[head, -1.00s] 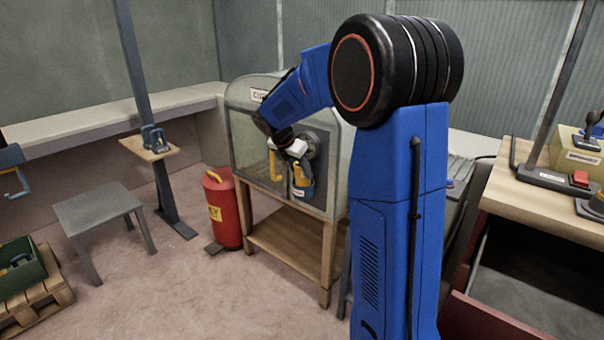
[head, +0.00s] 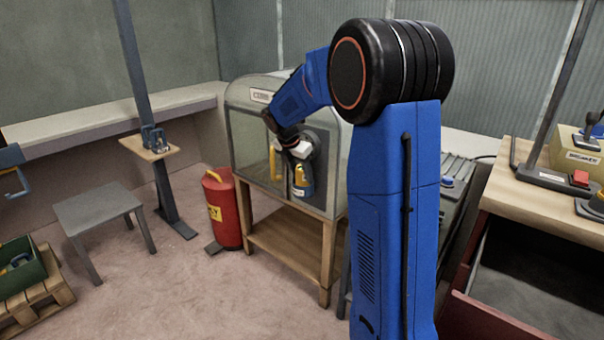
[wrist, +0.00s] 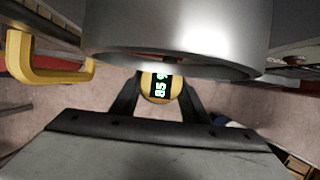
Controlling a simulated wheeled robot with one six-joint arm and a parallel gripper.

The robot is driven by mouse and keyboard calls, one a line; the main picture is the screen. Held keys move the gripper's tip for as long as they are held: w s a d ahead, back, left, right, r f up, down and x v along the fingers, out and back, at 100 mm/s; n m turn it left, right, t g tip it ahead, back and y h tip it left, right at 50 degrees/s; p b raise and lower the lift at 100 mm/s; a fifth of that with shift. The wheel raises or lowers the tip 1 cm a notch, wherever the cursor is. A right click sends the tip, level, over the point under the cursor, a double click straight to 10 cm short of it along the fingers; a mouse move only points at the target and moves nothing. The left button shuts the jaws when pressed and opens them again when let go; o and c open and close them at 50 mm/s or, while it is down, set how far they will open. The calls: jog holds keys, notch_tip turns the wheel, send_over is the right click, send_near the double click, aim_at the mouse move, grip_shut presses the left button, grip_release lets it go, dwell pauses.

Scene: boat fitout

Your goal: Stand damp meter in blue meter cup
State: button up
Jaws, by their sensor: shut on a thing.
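My gripper (wrist: 160,84) is shut on the damp meter (wrist: 147,86), a yellow, rounded body with a dark display and lit green digits.
A yellow handle (wrist: 50,75) is close at the left in the wrist view. A red drum (head: 222,208) stands beside the cabinet, with a grey stool (head: 98,208) farther left. A workbench with an open drawer (head: 500,318) is at the right. Floor is clear between.

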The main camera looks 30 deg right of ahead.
jog(key=shift+f, duration=0.2)
jog(key=o, duration=1.3)
jog(key=shift+s+f, duration=0.1)
jog(key=shift+f, duration=0.05)
jog(key=shift+c, duration=0.2)
jog(key=shift+r, duration=0.3)
jog(key=v, duration=1.1)
jog(key=shift+r, duration=0.3)
jog(key=s+a+m+t+y, duration=0.1)
jog(key=s+a+m, duration=0.35)
jog(key=s, duration=0.55)
jog(key=s+a+m+y, duration=0.1)
jog(key=s+a+m, duration=0.2)
jog(key=s+m, duration=0.45)
jog(key=s+a+f+m, duration=0.2)
jog(key=s+m, duration=0.1)
jog(key=s, duration=0.4)
jog(key=s+a+f+m+t+y, duration=0.1)
jog(key=s+a+f+m, duration=0.1)
jog(key=s, duration=0.4)
jog(key=s+a+f+m+t+y, duration=0.1)
jog(key=s+a+f+m, duration=0.2)
jog(key=s, duration=0.4)
jog(key=shift+s+f+m, duration=0.3)
jog(key=shift+f+m, duration=0.45)
jog(key=shift+m, duration=0.25)
